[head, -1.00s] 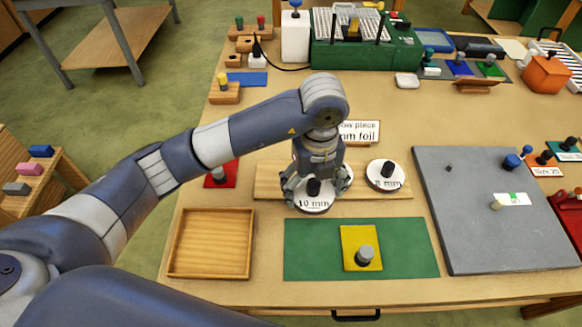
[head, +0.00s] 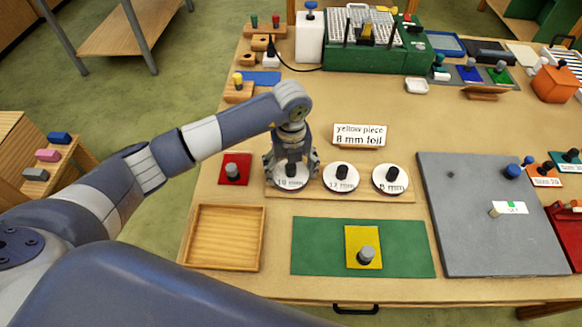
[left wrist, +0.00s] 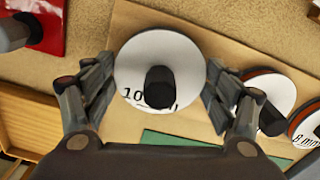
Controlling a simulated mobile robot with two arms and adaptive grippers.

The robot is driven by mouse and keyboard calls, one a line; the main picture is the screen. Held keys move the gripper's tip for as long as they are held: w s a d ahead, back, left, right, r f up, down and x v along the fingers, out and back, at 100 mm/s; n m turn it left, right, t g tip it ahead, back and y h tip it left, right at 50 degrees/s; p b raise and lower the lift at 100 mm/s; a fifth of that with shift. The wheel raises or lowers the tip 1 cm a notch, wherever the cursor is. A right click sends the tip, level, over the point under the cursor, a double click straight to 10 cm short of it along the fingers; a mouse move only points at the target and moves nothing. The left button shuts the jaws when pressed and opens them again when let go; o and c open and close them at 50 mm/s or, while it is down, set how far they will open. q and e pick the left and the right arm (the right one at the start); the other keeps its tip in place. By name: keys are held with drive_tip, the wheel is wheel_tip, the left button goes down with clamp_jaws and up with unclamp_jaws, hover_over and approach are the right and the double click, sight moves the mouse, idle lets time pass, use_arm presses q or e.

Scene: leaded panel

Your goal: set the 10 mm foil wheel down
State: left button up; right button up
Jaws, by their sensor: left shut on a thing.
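The 10 mm foil wheel (head: 291,183) is a white disc with a black knob. My left gripper (head: 291,168) is shut on it, pointing down, at the left end of the wooden board (head: 315,194). In the left wrist view the wheel (left wrist: 145,62) sits between the two fingers (left wrist: 158,90), its label partly hidden by the knob. The wheel is on or just above the board; I cannot tell whether it touches. The 12 mm wheel (head: 341,184) and the 8 mm wheel (head: 391,186) rest on the board to its right. My right gripper is not in view.
A red square with a grey knob (head: 236,160) lies left of the board. An empty wooden tray (head: 262,240) and a green mat (head: 315,232) with a yellow piece (head: 354,233) lie in front. A sign (head: 360,131) reading "yellow piece 8 mm foil" stands behind. A grey panel (head: 470,235) lies right.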

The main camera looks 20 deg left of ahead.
sight(291, 166)
use_arm(q)
drive_tip(key=shift+f, duration=0.15)
drive_tip(key=o, duration=1)
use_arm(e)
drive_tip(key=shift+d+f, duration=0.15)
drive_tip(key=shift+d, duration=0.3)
use_arm(q)
drive_tip(key=shift+r, duration=0.3)
wheel_tip(291, 166, up, 11)
drive_tip(key=b, duration=0.4)
drive_tip(key=shift+r, duration=0.35)
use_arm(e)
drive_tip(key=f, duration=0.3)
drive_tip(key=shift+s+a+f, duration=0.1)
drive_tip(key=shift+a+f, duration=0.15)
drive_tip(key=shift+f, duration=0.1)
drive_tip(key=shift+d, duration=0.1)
